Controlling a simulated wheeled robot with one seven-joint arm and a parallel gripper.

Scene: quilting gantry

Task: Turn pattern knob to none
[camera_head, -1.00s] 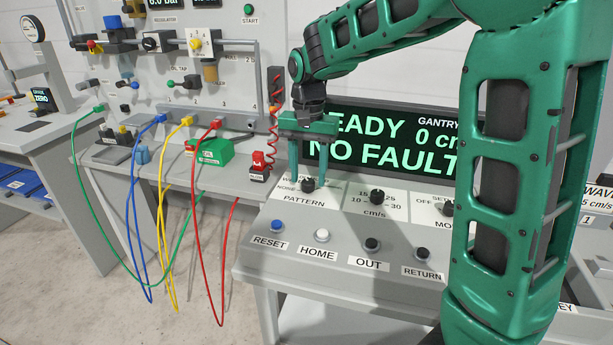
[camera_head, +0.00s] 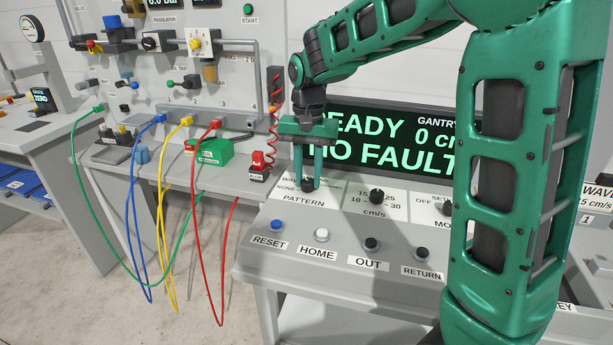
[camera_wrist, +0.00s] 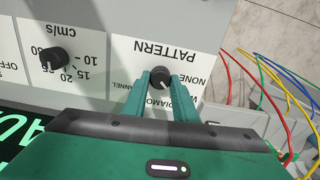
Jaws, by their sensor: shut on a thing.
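The black pattern knob (camera_head: 308,187) sits on the white panel above the word PATTERN, partly hidden by my fingers. My gripper (camera_head: 307,181) reaches down from above and is shut on the knob, one finger on each side. In the wrist view, the upside-down picture shows the knob (camera_wrist: 160,77) between the green fingertips. Its white pointer line slants down and right in that view, towards the part of the scale below NONE. The NONE label (camera_wrist: 190,76) lies right of the knob; the other labels are partly covered by the fingers.
A cm/s knob (camera_head: 376,196) sits right of the pattern knob. RESET (camera_head: 277,225), HOME, OUT and RETURN buttons line the front. The display (camera_head: 390,140) reading READY and NO FAULT stands behind. A red coiled cord (camera_head: 273,125) hangs left of my gripper.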

